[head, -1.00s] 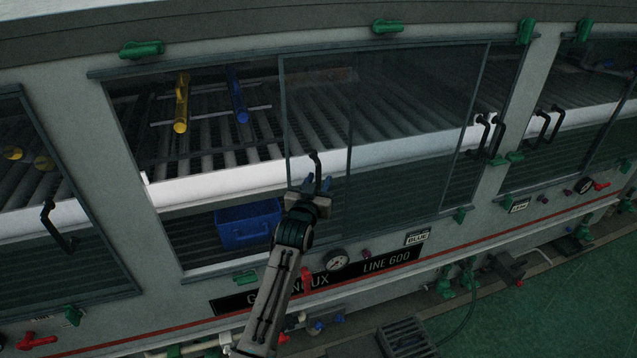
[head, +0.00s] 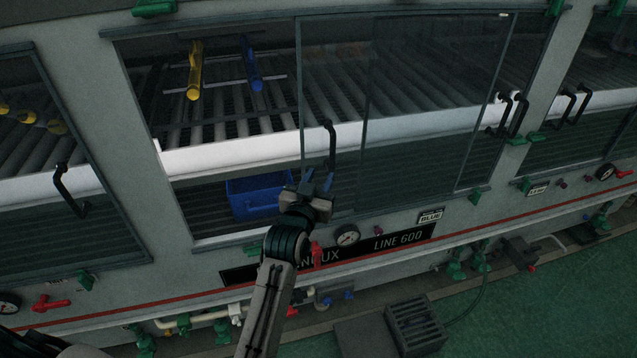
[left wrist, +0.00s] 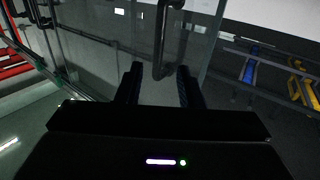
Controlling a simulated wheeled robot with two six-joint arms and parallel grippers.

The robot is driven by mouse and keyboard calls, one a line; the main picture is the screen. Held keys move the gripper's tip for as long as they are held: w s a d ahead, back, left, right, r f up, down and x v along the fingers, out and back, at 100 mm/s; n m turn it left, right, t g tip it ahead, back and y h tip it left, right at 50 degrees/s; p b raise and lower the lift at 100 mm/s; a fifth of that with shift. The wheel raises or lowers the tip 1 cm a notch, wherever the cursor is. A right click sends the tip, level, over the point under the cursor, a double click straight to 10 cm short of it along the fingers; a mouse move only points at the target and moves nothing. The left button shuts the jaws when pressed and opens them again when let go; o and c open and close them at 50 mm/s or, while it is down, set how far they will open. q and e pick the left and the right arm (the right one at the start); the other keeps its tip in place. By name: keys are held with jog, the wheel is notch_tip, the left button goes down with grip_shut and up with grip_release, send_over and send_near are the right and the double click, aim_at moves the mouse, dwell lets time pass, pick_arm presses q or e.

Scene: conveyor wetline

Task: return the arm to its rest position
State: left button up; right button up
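My left arm comes up from the bottom of the head view. Its left gripper (head: 318,181) is in front of the line's window, just below the black handle (head: 331,146) of the sliding glass door (head: 335,100). In the left wrist view the two fingers of the gripper (left wrist: 158,84) stand apart with nothing held. The lower end of the door handle (left wrist: 161,60) shows between and beyond the fingertips, and the fingers do not appear closed on it. My right gripper is not in view.
Left of the door the window is open. A blue bin (head: 262,197) sits below. A gauge (head: 347,236) and red and green valves stick out beneath.

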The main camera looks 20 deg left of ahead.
pick_arm(q)
jog(key=shift+s, duration=0.1)
dwell(0.3)
jog(key=s+f+g, duration=0.2)
jog(key=s+f, duration=0.1)
jog(key=f, duration=0.9)
jog(key=s+a+f+g, duration=0.1)
jog(key=s+f+g, duration=0.15)
jog(key=f, duration=0.95)
jog(key=s+f+g, duration=0.2)
jog(key=f, duration=0.9)
jog(key=s+a+f+g, duration=0.2)
jog(key=s+f+g, duration=0.1)
jog(key=s+f, duration=0.65)
jog(key=s+a+f+g, duration=0.2)
jog(key=s+f, duration=0.5)
jog(key=s, duration=0.5)
jog(key=s+a+f+g, duration=0.3)
jog(key=s+f, duration=0.5)
jog(key=s, duration=0.5)
jog(key=s+a+f+g, duration=0.2)
jog(key=s+f, duration=0.5)
jog(key=s, duration=0.6)
jog(key=shift+s+a+f+m+y, duration=0.15)
jog(key=shift+a+f+m+y, duration=0.2)
jog(key=shift+a, duration=0.25)
